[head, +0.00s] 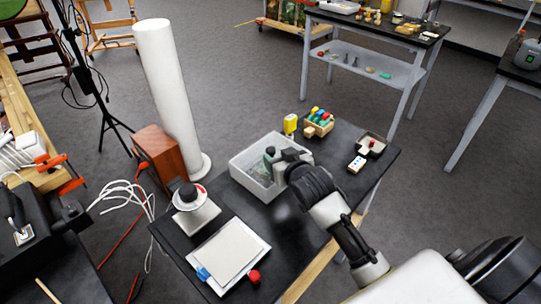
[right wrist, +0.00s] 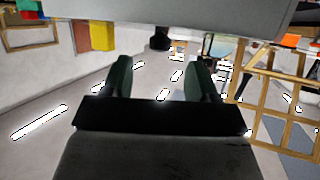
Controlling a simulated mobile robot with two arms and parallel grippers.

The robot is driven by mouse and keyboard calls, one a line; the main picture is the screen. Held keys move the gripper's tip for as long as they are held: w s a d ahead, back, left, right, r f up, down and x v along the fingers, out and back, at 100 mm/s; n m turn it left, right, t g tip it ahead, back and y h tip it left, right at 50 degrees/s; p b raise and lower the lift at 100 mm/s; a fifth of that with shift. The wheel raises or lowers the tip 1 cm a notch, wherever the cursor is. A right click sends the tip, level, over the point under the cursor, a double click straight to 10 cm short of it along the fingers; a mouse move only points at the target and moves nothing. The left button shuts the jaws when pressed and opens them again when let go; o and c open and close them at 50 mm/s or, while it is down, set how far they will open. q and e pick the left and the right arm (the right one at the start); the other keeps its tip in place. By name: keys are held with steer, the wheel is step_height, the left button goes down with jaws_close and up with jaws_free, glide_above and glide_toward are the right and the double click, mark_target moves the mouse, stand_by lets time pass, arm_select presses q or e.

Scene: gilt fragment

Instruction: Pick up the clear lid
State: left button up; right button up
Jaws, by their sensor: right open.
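I cannot clearly make out the clear lid in either view. A pale, translucent open bin (head: 245,178) stands on the dark table, with something greyish and clear-looking inside that is too small to tell. My right gripper (head: 269,156) is at the bin, its dark green fingers over or just inside the opening; its wrist hides the bin's right side. In the right wrist view the two fingers (right wrist: 162,78) are apart with nothing between them. My left gripper is not in view.
The dark table (head: 300,222) also holds a white tray with a sheet (head: 228,254), a black-knobbed item (head: 190,195), a yellow item (head: 290,124), a box of colored pieces (head: 318,124) and a small tray (head: 371,144). A tall white column (head: 166,90) stands behind.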

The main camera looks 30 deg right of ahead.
mark_target(272, 151)
steer(key=p+x, duration=0.1)
steer(key=x, duration=0.3)
steer(key=shift+w, duration=0.25)
steer(key=shift+w+f, duration=0.25)
steer(key=shift+w, duration=0.25)
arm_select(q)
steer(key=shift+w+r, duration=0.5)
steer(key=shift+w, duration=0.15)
arm_select(e)
steer(key=shift+r, duration=0.1)
steer(key=c, duration=1)
